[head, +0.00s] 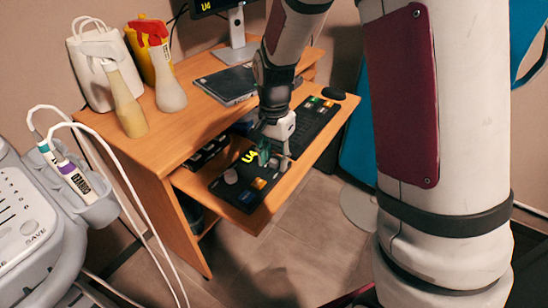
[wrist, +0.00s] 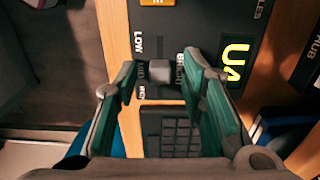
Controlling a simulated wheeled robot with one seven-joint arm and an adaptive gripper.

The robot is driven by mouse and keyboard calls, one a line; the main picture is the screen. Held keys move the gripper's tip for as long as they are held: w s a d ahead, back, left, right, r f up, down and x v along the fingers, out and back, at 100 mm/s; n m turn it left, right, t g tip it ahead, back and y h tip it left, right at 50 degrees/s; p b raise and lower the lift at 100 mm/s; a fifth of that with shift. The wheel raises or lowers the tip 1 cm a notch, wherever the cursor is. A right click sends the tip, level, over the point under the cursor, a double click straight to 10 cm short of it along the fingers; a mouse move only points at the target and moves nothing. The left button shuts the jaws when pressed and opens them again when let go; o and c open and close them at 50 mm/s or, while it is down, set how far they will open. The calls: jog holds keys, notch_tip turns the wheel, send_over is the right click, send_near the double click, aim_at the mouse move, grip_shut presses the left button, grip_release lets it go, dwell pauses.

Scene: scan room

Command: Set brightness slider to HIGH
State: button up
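The black control panel (head: 213,187) lies on the desk's pull-out shelf and also fills the top of the wrist view (wrist: 205,20). In the wrist view its grey slider knob (wrist: 158,72) sits beside the middle label, which seems to read MID. LOW is printed farther up the picture; a partly hidden label, too small to read surely, is lower down. A BRIGHTNESS label runs on the knob's right, partly covered by a finger. My gripper (wrist: 160,66) is open, with its green-padded fingers on either side of the knob. In the head view my gripper (head: 272,158) is over the panel.
A black keyboard (head: 318,113) lies beside the panel on the shelf. On the wooden desk (head: 197,120) stand spray bottles (head: 124,100), a monitor stand (head: 237,45) and a dark book (head: 226,85). A scanner console (head: 25,215) stands at left.

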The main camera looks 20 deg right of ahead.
jog(key=shift+c, duration=0.6)
grip_shut()
jog(key=shift+w+d+p, duration=0.2)
jog(key=shift+w+d, duration=0.4)
jog(key=shift+d, duration=0.15)
jog(key=shift+w+d+p, duration=0.15)
jog(key=shift+w+d, duration=0.4)
jog(key=shift+d, duration=0.2)
jog(key=shift+o, duration=0.6)
grip_release()
notch_tip(320, 180, up, 12)
